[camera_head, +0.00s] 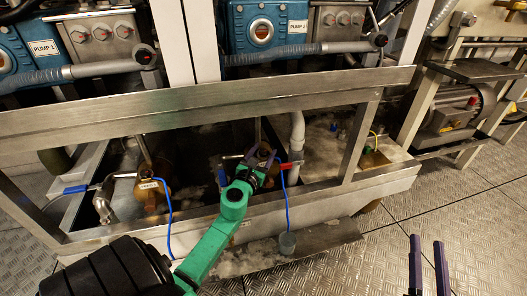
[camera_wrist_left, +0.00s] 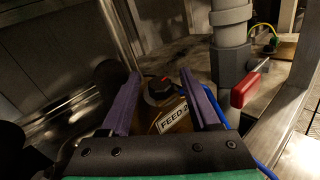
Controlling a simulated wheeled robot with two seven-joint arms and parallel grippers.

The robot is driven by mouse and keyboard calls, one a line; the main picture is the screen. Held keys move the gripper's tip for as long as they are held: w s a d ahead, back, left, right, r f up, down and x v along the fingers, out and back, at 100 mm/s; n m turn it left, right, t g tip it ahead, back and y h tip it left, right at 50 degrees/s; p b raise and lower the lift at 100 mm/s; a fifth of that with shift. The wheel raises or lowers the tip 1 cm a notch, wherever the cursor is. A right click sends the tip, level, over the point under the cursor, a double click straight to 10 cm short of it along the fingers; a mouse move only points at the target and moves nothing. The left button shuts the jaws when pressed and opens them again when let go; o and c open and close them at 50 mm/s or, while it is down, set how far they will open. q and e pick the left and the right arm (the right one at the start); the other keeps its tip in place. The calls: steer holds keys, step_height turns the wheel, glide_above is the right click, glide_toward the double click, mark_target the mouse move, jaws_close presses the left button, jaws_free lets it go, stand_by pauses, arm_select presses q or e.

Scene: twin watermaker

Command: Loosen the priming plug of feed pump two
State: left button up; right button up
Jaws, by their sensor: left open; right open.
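Feed pump two shows in the left wrist view as a brass-coloured body with a label (camera_wrist_left: 174,115) reading FEED-2. A round black plug (camera_wrist_left: 158,91) with a red mark on top sits on it, and I take this for the priming plug. My left gripper (camera_wrist_left: 161,76) is open, with one purple finger on each side of the plug; I cannot tell whether either touches it. In the head view my left gripper (camera_head: 263,156) reaches under the frame rail and hides most of this pump. My right gripper (camera_head: 428,240) is open and empty at the lower right, above the floor.
A grey pipe with a red-handled valve (camera_wrist_left: 245,90) stands close right of my left gripper. A blue hose (camera_head: 287,205) hangs there. The labelled feed pump one (camera_head: 150,197) is to the left. A metal rail (camera_head: 200,105) crosses above.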

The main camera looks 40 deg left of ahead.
arm_select(q)
steer(key=shift+w, duration=0.1)
jaws_close()
steer(key=shift+n+y, duration=0.4)
steer(key=shift+y, duration=0.2)
steer(key=shift+n+g+y, duration=0.3)
steer(key=n+g+y, duration=0.2)
steer(key=n+y, duration=0.1)
steer(key=shift+y, duration=0.4)
steer(key=shift+n+g+y, duration=1.2)
steer(key=shift+n+y, duration=0.2)
steer(key=shift+n, duration=0.4)
arm_select(e)
step_height(320, 180, up, 6)
steer(key=t, duration=0.2)
steer(key=shift+w+d, duration=0.35)
steer(key=shift+d, duration=0.05)
arm_select(q)
jaws_free()
